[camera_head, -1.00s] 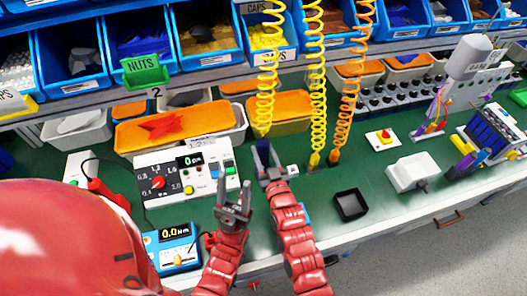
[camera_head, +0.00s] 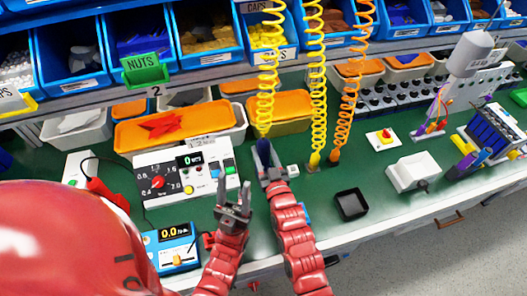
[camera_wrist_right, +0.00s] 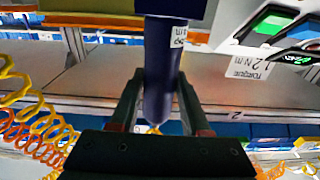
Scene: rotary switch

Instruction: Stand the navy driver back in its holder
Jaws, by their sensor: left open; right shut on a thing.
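The navy driver (camera_head: 263,150) hangs upright under a yellow coiled cord, above the green bench. My right gripper (camera_head: 270,173) is shut on it. In the right wrist view the dark navy body (camera_wrist_right: 160,75) with a small white label stands between the two fingers (camera_wrist_right: 157,110). My left gripper (camera_head: 234,192) is open and empty, left of the right one and in front of the white control box.
The white control box (camera_head: 170,183) with a red dial stands left of my grippers. A blue meter (camera_head: 165,255) stands in front of it. A black square tray (camera_head: 351,204) and a white box (camera_head: 412,173) stand to the right. Orange-lidded bins (camera_head: 180,128) line the back.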

